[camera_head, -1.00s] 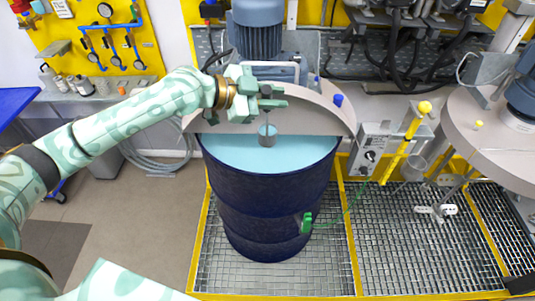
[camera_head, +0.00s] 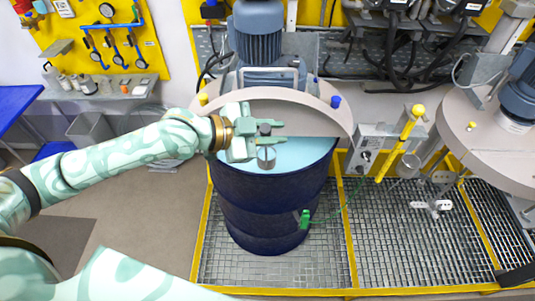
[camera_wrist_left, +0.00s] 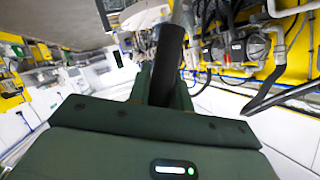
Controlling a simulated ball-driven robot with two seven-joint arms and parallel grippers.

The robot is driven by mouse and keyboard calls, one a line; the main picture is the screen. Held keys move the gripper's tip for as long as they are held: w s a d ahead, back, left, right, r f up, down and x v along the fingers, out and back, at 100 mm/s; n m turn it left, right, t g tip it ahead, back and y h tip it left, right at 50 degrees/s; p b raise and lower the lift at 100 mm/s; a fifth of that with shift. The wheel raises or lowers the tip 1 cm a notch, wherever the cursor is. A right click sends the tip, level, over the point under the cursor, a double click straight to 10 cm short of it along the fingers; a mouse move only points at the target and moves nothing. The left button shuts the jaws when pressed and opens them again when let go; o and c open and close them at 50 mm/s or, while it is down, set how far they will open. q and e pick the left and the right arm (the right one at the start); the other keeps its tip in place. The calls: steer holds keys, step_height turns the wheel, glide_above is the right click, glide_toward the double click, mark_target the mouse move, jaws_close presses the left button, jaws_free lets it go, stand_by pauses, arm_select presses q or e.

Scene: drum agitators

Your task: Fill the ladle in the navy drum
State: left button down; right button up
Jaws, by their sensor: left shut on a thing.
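The navy drum (camera_head: 265,207) stands upright on a grating, its front half open and showing pale blue liquid (camera_head: 305,151). My left gripper (camera_head: 272,137) is over the opening, shut on the ladle's dark handle, which also shows in the left wrist view (camera_wrist_left: 167,62). The ladle's small grey cup (camera_head: 266,158) hangs just below the fingers, over the liquid within the drum's outline. I cannot tell whether the cup touches the liquid or what it holds. My right gripper is not in view.
A grey half lid (camera_head: 300,116) with a raised edge covers the drum's back, below a blue motor (camera_head: 257,35). A yellow-handled lever (camera_head: 400,145) and a control box (camera_head: 368,150) stand to the right. Another lidded drum (camera_head: 490,150) is at far right.

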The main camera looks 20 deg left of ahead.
arm_select(q)
steer(key=s+d, duration=0.3)
steer(key=s, duration=0.8)
stand_by(0.3)
steer(key=shift+d, duration=0.1)
